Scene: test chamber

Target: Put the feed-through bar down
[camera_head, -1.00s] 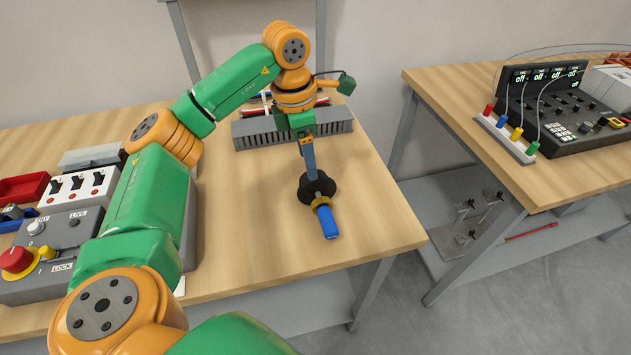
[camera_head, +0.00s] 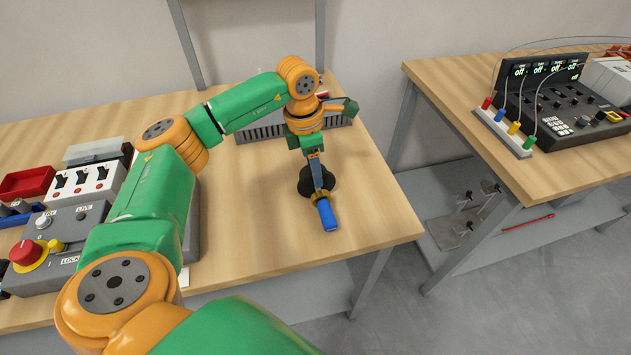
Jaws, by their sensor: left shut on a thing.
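The feed-through bar (camera_head: 327,215) shows as a blue end pointing toward me, with a brass-coloured collar behind it and a slim grey-blue length running back to my left gripper (camera_head: 315,158). The left gripper is shut on its far end, above the right part of the wooden table (camera_head: 250,235). A round black piece (camera_head: 305,182) shows behind and around the bar near the collar. I cannot tell whether it belongs to the bar. I also cannot tell whether the bar touches the table. My right gripper is not in view.
A grey slotted rack (camera_head: 258,134) stands behind the gripper, partly hidden by my left arm. A control box with a red knob (camera_head: 26,252), a switch box (camera_head: 82,185) and a red tray (camera_head: 25,184) are at left. A second table (camera_head: 450,95) holds electronics. The table's front right is clear.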

